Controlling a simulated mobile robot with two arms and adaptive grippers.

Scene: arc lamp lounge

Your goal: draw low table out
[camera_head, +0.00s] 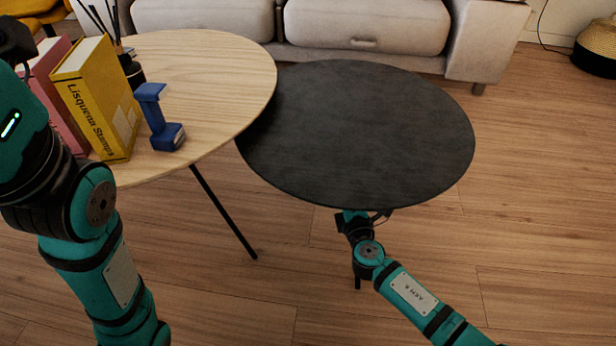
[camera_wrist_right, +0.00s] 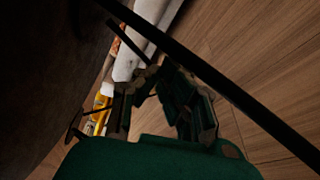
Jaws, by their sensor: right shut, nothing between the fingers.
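The low table has a round black top (camera_head: 365,140). Its left edge passes under the edge of the taller light-wood table (camera_head: 225,65). My right arm reaches in from the lower right to the black top's front edge, and its gripper is hidden beneath the top in the head view. In the right wrist view my right gripper (camera_wrist_right: 155,78) is shut and empty. A dark bar, seemingly a table leg (camera_wrist_right: 225,85), crosses that view close to the fingers; I cannot tell whether they touch. My left gripper is out of view; only its arm shows at the left.
The wooden table carries a yellow book (camera_head: 95,95), a pink book (camera_head: 48,85), a blue object (camera_head: 158,118) and a dark holder with sticks. A pale sofa (camera_head: 365,25) stands behind both tables. A woven basket (camera_head: 598,45) is at far right. Floor (camera_head: 535,190) at right is clear.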

